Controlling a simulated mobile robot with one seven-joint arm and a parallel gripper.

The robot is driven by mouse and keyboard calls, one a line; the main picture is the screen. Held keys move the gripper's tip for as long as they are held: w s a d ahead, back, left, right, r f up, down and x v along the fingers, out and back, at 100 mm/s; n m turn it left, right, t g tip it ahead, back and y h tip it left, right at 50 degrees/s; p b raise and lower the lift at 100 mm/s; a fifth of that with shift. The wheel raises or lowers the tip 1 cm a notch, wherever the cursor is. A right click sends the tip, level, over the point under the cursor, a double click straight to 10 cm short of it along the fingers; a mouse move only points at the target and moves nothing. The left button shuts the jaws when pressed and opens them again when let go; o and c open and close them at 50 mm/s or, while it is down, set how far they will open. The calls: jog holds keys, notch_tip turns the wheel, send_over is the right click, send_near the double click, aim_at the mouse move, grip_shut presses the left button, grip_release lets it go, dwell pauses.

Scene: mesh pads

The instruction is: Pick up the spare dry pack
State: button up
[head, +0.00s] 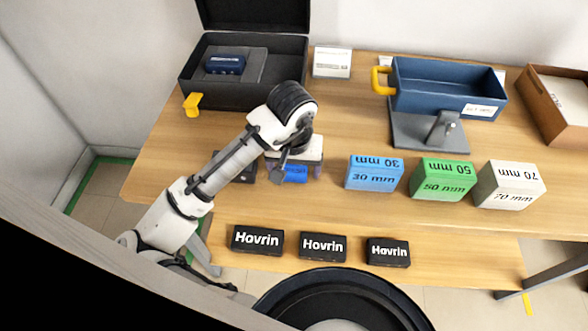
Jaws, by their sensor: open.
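My gripper (292,170) is over the left-middle of the table, pointing down and open. A small bright blue object (297,174) shows right at its fingers, partly hidden by the gripper; I cannot tell whether they touch. A black pack (247,176) lies just left of the gripper, partly covered by my arm. Three black packs marked Hovrin, a left one (257,240), a middle one (323,247) and a right one (388,252), lie in a row on the lower front shelf. No readable label shows which thing is the spare dry pack.
An open black case (190,72) at the back left holds a dark blue item (225,64). Blue 30 mm (374,181), green 50 mm (442,187) and white 70 mm (510,193) blocks stand right of the gripper. Behind are a blue tray (440,72) and a brown box (545,110).

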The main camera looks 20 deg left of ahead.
jog(key=c, duration=1.1)
